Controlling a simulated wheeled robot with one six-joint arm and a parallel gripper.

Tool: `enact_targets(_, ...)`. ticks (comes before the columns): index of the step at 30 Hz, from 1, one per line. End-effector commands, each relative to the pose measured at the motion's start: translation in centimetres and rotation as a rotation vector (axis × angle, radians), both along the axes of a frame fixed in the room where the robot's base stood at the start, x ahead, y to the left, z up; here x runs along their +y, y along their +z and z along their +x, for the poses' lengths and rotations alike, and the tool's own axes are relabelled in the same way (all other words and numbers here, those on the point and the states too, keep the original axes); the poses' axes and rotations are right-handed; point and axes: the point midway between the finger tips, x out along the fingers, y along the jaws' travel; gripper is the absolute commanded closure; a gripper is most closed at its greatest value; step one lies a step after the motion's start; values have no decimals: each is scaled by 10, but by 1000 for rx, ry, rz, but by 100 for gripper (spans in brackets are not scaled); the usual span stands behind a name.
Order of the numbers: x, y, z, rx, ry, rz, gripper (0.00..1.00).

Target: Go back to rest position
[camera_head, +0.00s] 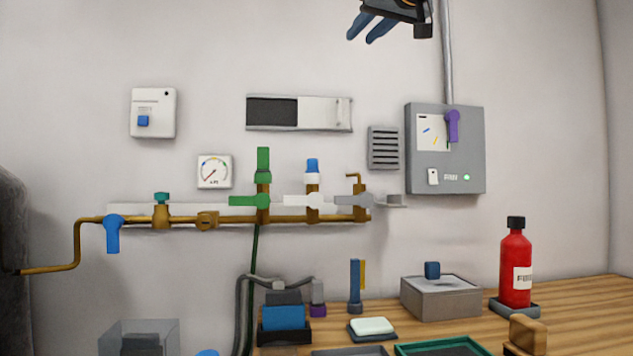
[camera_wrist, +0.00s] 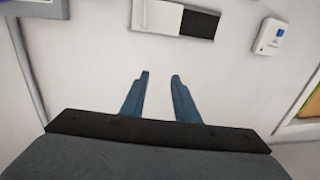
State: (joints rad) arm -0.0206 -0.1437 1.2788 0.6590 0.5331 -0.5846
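My gripper (camera_head: 373,27) is at the top of the head view, high in front of the wall and above the pipes. Its two blue fingers stand apart with nothing between them. In the wrist view my gripper (camera_wrist: 159,80) also shows with its fingers parted and empty, pointing at bare wall. The rest of my arm is cut off by the top edge of the head view.
The wall carries a grey electrical box (camera_head: 445,150), a white and black panel (camera_head: 325,112), a gauge (camera_head: 214,171) and brass pipes (camera_head: 290,218) with valves. Below, a wooden table (camera_head: 580,310) holds a red bottle (camera_head: 515,265) and a grey box (camera_head: 440,300).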

Motion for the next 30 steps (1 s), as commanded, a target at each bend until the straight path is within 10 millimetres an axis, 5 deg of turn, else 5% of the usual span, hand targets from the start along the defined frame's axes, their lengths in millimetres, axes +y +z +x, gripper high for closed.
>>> enact_targets(24,2,0,0,0,3,0,72)
enact_targets(30,17,-70,9,135,23,-10,72)
